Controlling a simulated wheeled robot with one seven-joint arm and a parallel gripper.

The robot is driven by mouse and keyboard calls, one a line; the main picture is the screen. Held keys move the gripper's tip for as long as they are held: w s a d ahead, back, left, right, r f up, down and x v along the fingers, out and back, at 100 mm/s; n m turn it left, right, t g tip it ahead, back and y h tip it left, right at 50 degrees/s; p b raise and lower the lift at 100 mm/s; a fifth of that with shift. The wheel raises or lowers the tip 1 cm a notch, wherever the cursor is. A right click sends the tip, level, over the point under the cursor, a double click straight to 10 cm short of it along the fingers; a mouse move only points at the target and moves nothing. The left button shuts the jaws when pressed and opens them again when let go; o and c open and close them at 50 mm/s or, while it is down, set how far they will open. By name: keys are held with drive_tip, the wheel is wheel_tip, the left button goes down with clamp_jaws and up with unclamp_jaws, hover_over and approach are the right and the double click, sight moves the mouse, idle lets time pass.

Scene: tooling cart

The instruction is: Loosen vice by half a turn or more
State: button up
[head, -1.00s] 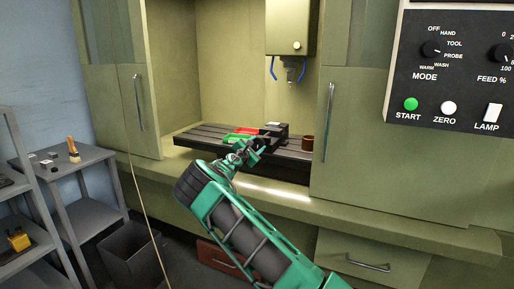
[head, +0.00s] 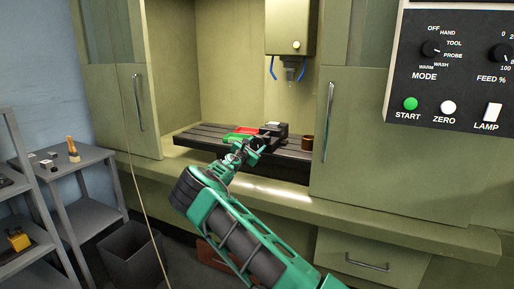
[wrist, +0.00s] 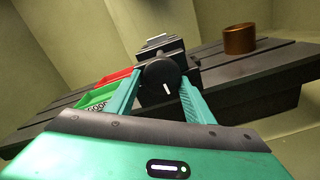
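The vice (wrist: 152,47), dark with a pale grey top, sits on the machine's slotted table and also shows in the head view (head: 274,127). Its round black knob (wrist: 160,72) faces the wrist camera, with a short white mark low on its face, tilted slightly from upright. My gripper (wrist: 161,84) is at the knob, one green finger on each side. The fingertips appear right beside the knob's edges; I cannot tell whether they press on it. In the head view my gripper (head: 256,146) is at the table's front, hiding the knob.
A red tray (wrist: 115,77) and a green tray (wrist: 97,97) with small parts lie left of the vice. A brown cup (wrist: 239,39) stands to the right. The spindle (head: 290,66) hangs above. Cabinet doors flank the opening.

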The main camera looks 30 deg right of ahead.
drive_tip(key=shift+o, duration=1.2)
drive_tip(key=shift+w+a+f, duration=0.1)
drive_tip(key=shift+w+a, duration=0.05)
drive_tip(key=shift+a, duration=0.05)
drive_tip(key=shift+d, duration=0.2)
drive_tip(key=v, duration=1.1)
